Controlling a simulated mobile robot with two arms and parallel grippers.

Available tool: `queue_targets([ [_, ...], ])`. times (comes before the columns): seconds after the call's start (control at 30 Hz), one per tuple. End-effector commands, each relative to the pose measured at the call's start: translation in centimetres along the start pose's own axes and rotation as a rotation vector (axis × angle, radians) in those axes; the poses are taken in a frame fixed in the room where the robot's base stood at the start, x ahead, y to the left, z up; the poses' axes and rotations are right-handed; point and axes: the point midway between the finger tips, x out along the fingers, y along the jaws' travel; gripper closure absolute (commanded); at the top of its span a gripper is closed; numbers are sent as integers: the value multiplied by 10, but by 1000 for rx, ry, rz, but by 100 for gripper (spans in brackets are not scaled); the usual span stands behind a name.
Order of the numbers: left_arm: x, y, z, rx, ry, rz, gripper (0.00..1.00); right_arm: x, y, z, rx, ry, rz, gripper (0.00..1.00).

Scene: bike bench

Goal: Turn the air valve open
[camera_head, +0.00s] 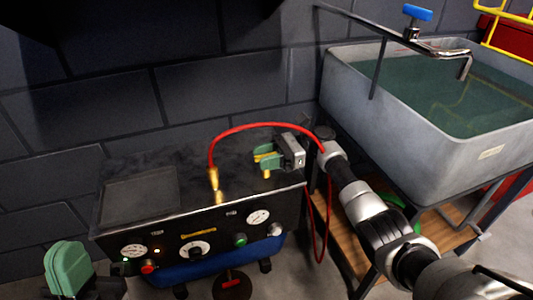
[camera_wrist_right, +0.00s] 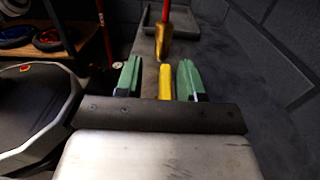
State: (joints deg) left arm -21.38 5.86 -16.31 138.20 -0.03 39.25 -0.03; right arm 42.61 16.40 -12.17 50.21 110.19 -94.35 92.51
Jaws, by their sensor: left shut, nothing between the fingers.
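The air valve's yellow lever (camera_head: 264,157) stands on top of the compressor, near its right end, above a brass stub. My right gripper (camera_head: 268,158) reaches in from the right, with its green fingers open on either side of the lever. In the right wrist view the yellow lever (camera_wrist_right: 166,82) stands between the two fingers (camera_wrist_right: 158,80), with a clear gap on the left and a small one on the right. I cannot tell whether the right finger touches it. My left gripper (camera_head: 68,268) is shut and empty at the lower left, away from the valve.
The black compressor (camera_head: 215,222) has gauges, knobs and a blue tank. A red hose (camera_head: 262,126) arches from a brass fitting (camera_head: 214,182) over the valve and hangs down at the right. A water-filled sink (camera_head: 350,85) stands at the right. A block wall is behind.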

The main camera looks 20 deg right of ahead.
Motion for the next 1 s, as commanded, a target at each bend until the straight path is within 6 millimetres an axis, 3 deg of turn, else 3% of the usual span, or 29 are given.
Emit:
queue_targets([
  [0.4, 0, 0, 3, -1, -4, 0, 100, -2, -2, 4, -6, -3, -8, 62],
  [0.47, 0, -3, 14, -4, -17, -4, 100, -2, -2, 4, -7, -3, -14, 62],
  [0.57, 2, -4, 13, -3, -16, -5, 100, -3, -2, 4, -8, -3, -42, 62],
  [1.0, 12, -3, 7, -2, -15, -4, 100, -2, -1, 4, -6, -5, -408, 62],
])
